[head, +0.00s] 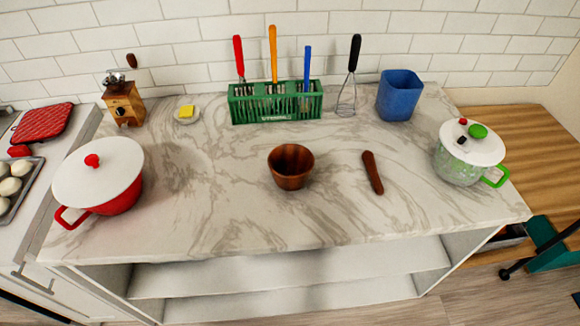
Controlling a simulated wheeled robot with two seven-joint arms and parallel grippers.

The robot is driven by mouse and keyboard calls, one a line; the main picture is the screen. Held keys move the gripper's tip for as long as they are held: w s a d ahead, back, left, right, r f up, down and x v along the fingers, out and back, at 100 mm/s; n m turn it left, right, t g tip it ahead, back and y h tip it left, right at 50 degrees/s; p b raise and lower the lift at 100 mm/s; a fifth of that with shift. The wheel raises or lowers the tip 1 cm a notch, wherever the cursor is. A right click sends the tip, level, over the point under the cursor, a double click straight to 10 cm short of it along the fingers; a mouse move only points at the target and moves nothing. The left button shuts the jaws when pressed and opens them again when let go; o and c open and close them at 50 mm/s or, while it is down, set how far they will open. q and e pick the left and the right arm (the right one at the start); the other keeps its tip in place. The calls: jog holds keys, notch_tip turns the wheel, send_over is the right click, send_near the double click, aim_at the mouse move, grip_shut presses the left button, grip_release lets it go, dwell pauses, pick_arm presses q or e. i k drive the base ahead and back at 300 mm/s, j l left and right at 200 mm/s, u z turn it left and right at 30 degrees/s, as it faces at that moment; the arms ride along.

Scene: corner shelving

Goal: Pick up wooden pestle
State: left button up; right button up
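The wooden pestle (372,173) lies on the marble counter (230,215), right of the middle. It is dark brown and slim, and points roughly from the back to the front of the counter. A brown wooden mortar bowl (290,167) stands upright to its left, apart from it. The bowl's opening faces up and looks empty. Neither of my grippers shows in the head view.
A red pot with white lid (100,175) stands left, a green pot with white lid (470,152) right. The counter's front is clear.

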aim_at(373, 172)
jog(key=k+j+z, duration=0.15)
jog(key=z, duration=0.95)
